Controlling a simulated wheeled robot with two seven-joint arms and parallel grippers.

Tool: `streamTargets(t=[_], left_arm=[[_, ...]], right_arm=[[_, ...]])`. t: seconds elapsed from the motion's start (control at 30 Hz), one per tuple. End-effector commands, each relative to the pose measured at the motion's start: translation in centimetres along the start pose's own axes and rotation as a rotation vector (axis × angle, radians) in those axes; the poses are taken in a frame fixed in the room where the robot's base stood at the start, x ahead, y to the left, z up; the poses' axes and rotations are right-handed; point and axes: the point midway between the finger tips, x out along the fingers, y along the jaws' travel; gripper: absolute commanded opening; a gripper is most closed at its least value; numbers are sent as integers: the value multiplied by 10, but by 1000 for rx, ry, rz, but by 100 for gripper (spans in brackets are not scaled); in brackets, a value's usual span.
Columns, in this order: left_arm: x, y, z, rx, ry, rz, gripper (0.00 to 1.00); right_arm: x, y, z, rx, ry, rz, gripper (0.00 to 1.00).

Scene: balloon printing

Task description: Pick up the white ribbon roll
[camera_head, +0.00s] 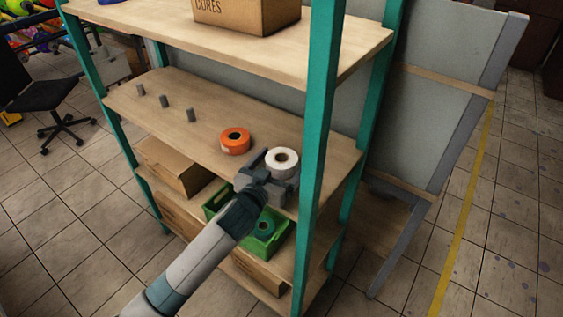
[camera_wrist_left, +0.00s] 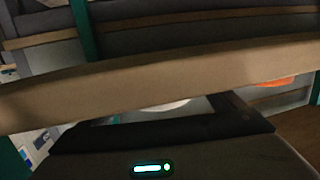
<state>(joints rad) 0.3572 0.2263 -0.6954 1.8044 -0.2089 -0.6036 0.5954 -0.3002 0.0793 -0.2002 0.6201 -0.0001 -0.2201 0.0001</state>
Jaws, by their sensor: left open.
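The white ribbon roll (camera_head: 283,158) sits on the middle shelf near its front right, beside the teal post. My left gripper (camera_head: 275,170) is at the roll, with its open fingers on the left and near sides of it in the head view. Whether the fingers touch the roll cannot be told. In the left wrist view only a sliver of the white roll (camera_wrist_left: 168,106) shows past the dark gripper (camera_wrist_left: 165,125), and a wooden shelf edge hides the rest. My right gripper is not in view.
An orange roll (camera_head: 235,139) lies left of the white one on the middle shelf (camera_head: 205,120). Several short grey pegs stand farther left. A teal post (camera_head: 319,110) rises close to the right. Below is a green crate (camera_head: 272,246) with a teal roll (camera_head: 264,226).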

Motion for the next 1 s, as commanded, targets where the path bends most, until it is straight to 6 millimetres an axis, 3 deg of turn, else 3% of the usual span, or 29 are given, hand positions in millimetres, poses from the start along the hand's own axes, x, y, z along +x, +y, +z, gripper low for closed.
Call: streamTargets(t=[0.2, 0.37, 0.47, 0.77, 1.0], left_arm=[[0, 0, 0, 0, 0, 0, 86], [0, 0, 0, 0, 0, 0, 48], [0, 0, 0, 0, 1, 0, 39], [-1, 0, -4, -1, 3, 1, 39], [-4, 0, -29, 1, 6, 1, 39]], right_arm=[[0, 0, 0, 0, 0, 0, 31], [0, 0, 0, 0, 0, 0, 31], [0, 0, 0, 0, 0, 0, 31], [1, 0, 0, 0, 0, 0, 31], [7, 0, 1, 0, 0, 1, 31]])
